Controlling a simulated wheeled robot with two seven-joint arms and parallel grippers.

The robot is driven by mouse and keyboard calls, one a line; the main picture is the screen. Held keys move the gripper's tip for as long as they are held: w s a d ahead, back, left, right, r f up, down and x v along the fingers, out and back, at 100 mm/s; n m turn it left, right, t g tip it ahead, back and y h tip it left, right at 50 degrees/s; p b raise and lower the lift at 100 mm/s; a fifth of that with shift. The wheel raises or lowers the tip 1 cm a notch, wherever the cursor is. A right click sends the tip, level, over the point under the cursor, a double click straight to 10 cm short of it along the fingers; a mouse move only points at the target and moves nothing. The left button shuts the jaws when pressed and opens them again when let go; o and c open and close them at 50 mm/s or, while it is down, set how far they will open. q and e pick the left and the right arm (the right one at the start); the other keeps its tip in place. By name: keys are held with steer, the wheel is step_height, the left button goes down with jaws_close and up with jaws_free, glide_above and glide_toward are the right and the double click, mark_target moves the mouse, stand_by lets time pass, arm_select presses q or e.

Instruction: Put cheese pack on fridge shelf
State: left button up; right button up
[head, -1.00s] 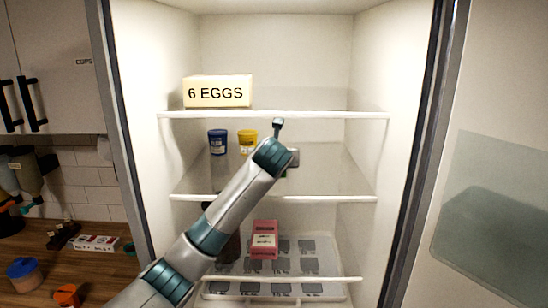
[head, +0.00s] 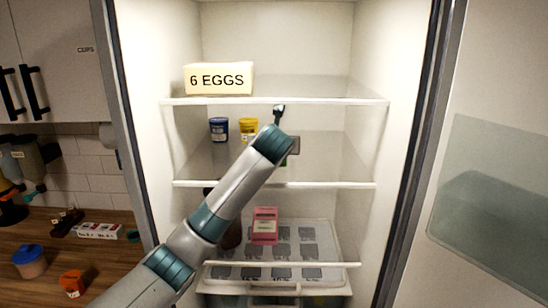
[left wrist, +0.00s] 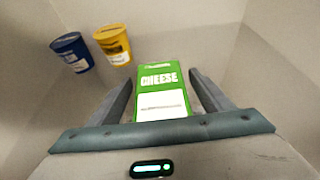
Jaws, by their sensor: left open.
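A green cheese pack (left wrist: 162,90) with a white label stands in the fridge, between the fingers of my left gripper (left wrist: 163,95) in the left wrist view. The fingers are open, one on each side of the pack, with a gap visible at least near their tips. In the head view my forearm hides most of the pack and gripper; only a small green bit shows beside my wrist. The pack is at the middle shelf (head: 330,184), right of a blue tub (head: 219,129) and a yellow tub (head: 248,127). Whether its base rests on the shelf is hidden.
A 6 EGGS box (head: 219,79) sits on the upper shelf (head: 330,101), above my wrist. A pink pack (head: 265,226) and a dark bottle (head: 231,235) stand on the lower level. The middle shelf looks clear to the right. The open fridge door (head: 500,90) is at the right.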

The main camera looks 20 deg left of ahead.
mark_target(273, 179)
arm_select(q)
steer(key=shift+s, duration=0.15)
steer(key=s+b, duration=0.2)
steer(key=shift+s+d+b, duration=0.3)
steer(key=shift+d+b, duration=0.05)
steer(key=shift+d, duration=0.05)
steer(key=s+b, duration=0.1)
steer(key=s, duration=0.1)
steer(key=s+d+b, duration=0.1)
steer(key=s+b, duration=0.1)
steer(key=s, duration=0.1)
steer(key=s+d+b, duration=0.1)
steer(key=s, duration=0.2)
steer(key=shift+s+d+r, duration=0.1)
steer(key=shift+s+d, duration=0.05)
steer(key=shift+d, duration=0.1)
steer(key=shift+s+d+r+b, duration=0.15)
steer(key=shift+s+b, duration=0.25)
steer(key=shift+s, duration=0.3)
arm_select(e)
step_height(273, 179, down, 8)
steer(key=s, duration=0.1)
steer(key=shift+r, duration=0.1)
steer(key=shift+s+a, duration=0.1)
steer(key=shift+s, duration=0.1)
